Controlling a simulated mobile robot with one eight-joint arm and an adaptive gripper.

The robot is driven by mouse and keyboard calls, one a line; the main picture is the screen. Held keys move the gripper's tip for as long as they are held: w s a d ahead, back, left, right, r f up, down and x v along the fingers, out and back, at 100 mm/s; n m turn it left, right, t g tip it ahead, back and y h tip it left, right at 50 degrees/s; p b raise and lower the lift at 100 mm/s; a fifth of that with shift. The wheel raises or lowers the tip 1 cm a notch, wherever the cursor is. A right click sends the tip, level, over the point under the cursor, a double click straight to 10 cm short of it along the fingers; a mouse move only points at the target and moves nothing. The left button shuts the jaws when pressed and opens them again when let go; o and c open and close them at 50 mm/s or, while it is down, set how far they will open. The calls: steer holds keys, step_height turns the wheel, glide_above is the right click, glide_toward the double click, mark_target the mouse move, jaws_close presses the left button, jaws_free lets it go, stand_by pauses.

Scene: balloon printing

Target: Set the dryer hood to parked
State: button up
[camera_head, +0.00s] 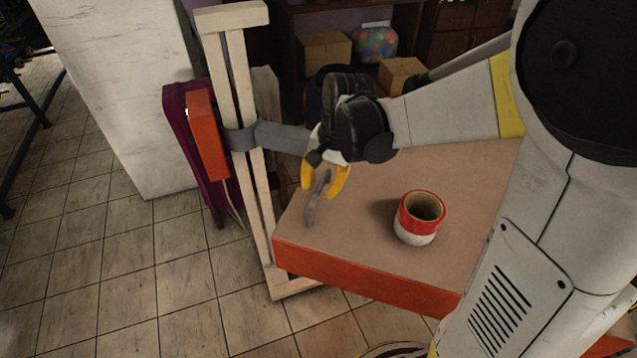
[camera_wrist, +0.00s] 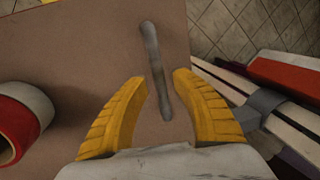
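A pale wooden post stand (camera_head: 235,60) at the table's left carries an orange-red box (camera_head: 206,135) and a grey collar with a grey arm (camera_head: 280,137) reaching right, behind my gripper. The collar also shows at the right of the wrist view (camera_wrist: 262,105). No part is clearly recognisable as the dryer hood; this assembly may be it. My gripper (camera_head: 322,188) is open above the table's left part, with yellow fingers apart. A slim grey bar (camera_head: 316,205) shows between and beyond the fingers, also in the wrist view (camera_wrist: 155,65). I cannot tell whether they touch it.
The brown-topped table (camera_head: 380,260) has an orange-red edge. A red and white cup (camera_head: 418,220) stands on it, right of my gripper. A maroon panel (camera_head: 180,150) stands behind the post. A white pillar (camera_head: 130,90) is at left. Tiled floor lies open at front left.

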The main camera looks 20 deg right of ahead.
mark_target(357, 171)
jaws_close()
steer(key=shift+d, duration=0.1)
steer(key=shift+d, duration=0.2)
steer(key=w+d+n, duration=0.1)
steer(key=w+d, duration=0.1)
steer(key=d, duration=0.2)
steer(key=w+d+n, duration=0.1)
steer(key=w+d, duration=0.1)
steer(key=d, duration=0.3)
steer(key=w+d+n+b, duration=0.1)
steer(key=w+d, duration=0.1)
steer(key=d, duration=0.2)
steer(key=shift+w+d+n+g, duration=0.15)
steer(key=shift+d+n+g, duration=0.1)
steer(key=shift+n+g, duration=0.05)
steer(key=w+d+n, duration=0.1)
steer(key=w+d, duration=0.2)
steer(key=w+d+n+p, duration=0.1)
steer(key=w+d, duration=0.3)
steer(key=w+d+n, duration=0.2)
steer(key=w+d, duration=0.2)
steer(key=shift+d+g+y, duration=0.25)
steer(key=shift+g+y, duration=0.05)
steer(key=shift+g, duration=0.1)
steer(key=shift+w+d+r+n+p, duration=0.1)
steer(key=shift+w+d+n+p, duration=0.3)
steer(key=shift+w, duration=0.3)
